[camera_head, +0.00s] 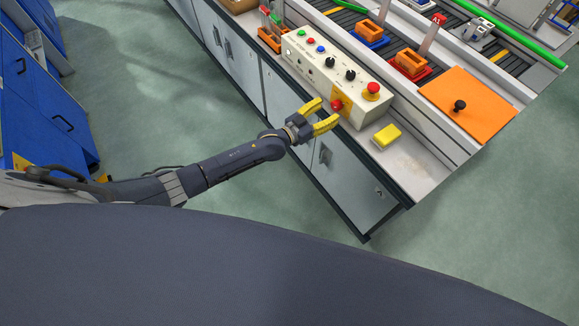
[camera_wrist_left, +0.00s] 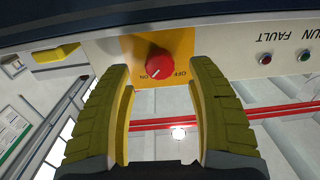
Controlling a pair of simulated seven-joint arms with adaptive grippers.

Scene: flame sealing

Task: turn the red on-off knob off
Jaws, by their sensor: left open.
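The red on-off knob (camera_head: 337,104) is on a yellow plate (camera_head: 348,98) on the front of the white control box (camera_head: 325,82). In the left wrist view the knob (camera_wrist_left: 159,62) shows upside down, with ON and OFF labels below it. Its white mark points down and slightly left, toward the ON side. My left gripper (camera_head: 328,110) is open, its yellow fingers facing the plate. In the left wrist view its fingertips (camera_wrist_left: 160,62) lie on either side of the knob, with gaps to both. I cannot tell how far the tips are from the panel. My right gripper is not in view.
A red emergency-stop button (camera_head: 372,88) and black knobs (camera_head: 350,75) sit on top of the box. A yellow block (camera_head: 387,136) lies on the bench to the right. An orange plate (camera_head: 468,105) with a black knob is beyond it. Open floor lies before the cabinets.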

